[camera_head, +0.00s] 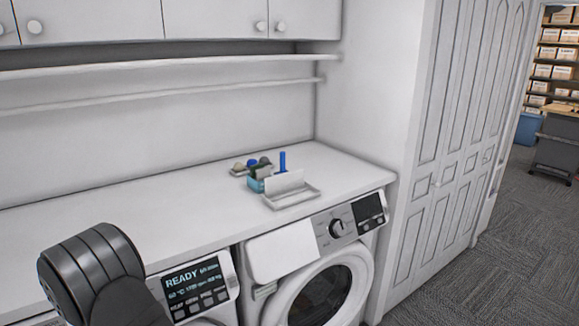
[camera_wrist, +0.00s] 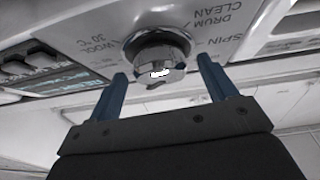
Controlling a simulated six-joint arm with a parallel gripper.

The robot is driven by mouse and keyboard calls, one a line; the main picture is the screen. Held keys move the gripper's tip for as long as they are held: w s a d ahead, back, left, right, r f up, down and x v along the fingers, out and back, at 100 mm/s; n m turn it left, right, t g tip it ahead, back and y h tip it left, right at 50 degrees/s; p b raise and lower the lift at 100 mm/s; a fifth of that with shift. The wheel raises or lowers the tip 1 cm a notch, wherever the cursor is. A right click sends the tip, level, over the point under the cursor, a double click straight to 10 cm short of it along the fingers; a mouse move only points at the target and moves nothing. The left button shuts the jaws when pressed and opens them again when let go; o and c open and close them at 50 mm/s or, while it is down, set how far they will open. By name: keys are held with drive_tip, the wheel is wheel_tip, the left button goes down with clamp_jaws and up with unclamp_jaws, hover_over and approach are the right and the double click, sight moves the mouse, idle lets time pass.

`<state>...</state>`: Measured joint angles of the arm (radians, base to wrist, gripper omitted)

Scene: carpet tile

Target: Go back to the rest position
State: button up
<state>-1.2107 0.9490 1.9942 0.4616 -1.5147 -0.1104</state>
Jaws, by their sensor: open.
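My gripper (camera_wrist: 162,68) shows in the wrist view with its two blue fingers apart and nothing held. The silver dial (camera_wrist: 158,46) of a washing machine panel lies beyond and between the fingertips; I cannot tell how far off it is or whether they touch. In the head view, part of my dark arm (camera_head: 92,268) stands at the lower left, in front of the left machine, and my gripper is hidden.
The left machine's display (camera_head: 196,285) reads READY. The right machine has a dial (camera_head: 337,228) and a round door (camera_head: 320,297). Shelves (camera_head: 170,68) hang above.

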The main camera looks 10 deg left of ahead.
drive_tip(key=shift+s+d, duration=0.1)
drive_tip(key=v, duration=1.7)
drive_tip(key=x, duration=1.7)
drive_tip(key=shift+s+d+r+n+g+y, duration=0.1)
drive_tip(key=shift+d+n+g+y, duration=0.55)
drive_tip(key=shift+n+g, duration=1)
drive_tip(key=shift+s+d+n+g+y, duration=0.15)
drive_tip(key=shift+d+n+g+y, duration=0.5)
drive_tip(key=shift+n, duration=1.9)
drive_tip(key=shift+s+d+r+n+g+y, duration=0.1)
drive_tip(key=shift+d+n+g+y, duration=0.3)
drive_tip(key=shift+d+n+g, duration=1.25)
drive_tip(key=shift+o, duration=0.4)
drive_tip(key=shift+a+n+t, duration=0.35)
drive_tip(key=shift+a+n, duration=0.1)
drive_tip(key=shift+a, duration=0.25)
